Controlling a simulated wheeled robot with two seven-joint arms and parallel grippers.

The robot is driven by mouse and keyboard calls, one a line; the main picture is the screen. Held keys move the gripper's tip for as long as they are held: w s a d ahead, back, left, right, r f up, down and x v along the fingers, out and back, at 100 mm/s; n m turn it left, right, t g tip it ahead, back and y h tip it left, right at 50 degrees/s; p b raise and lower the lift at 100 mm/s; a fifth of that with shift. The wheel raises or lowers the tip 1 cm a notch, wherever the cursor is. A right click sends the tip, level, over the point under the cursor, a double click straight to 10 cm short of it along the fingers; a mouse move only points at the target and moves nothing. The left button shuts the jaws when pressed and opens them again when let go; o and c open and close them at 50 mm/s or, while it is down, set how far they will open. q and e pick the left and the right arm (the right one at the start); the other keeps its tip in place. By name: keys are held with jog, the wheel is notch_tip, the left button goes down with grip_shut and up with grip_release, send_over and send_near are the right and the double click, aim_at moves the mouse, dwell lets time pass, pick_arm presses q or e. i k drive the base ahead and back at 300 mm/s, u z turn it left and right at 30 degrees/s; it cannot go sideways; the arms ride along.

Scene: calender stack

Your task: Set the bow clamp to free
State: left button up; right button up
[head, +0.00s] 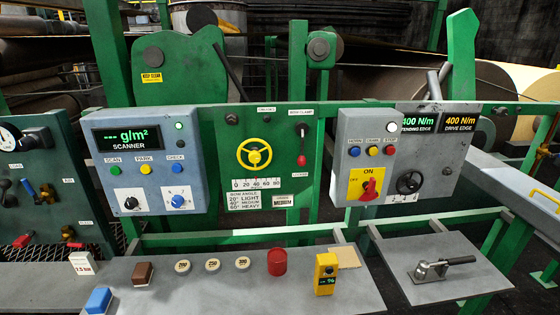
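The bow clamp lever (302,145) is on the green panel in the middle of the head view, under a small plate that reads "BOW CLAMP" (301,111). Its dark round pivot is at the top and its red knob (301,160) hangs straight down. The knob points at a small plate (300,175) below it that appears to read "LOCKED". A yellow handwheel (254,153) is to the left of the lever, above a numbered scale (256,184). Neither of my grippers is in view.
The scanner box (143,180) is to the left and the tension box (393,150), with a red switch on yellow, is to the right. The grey shelf (215,295) in front carries blocks, round weights, a red cylinder (277,262) and a yellow meter (326,274).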

aim_at(302, 159)
jog(key=k, duration=0.7)
jog(key=z, duration=1.05)
jog(key=i, duration=0.5)
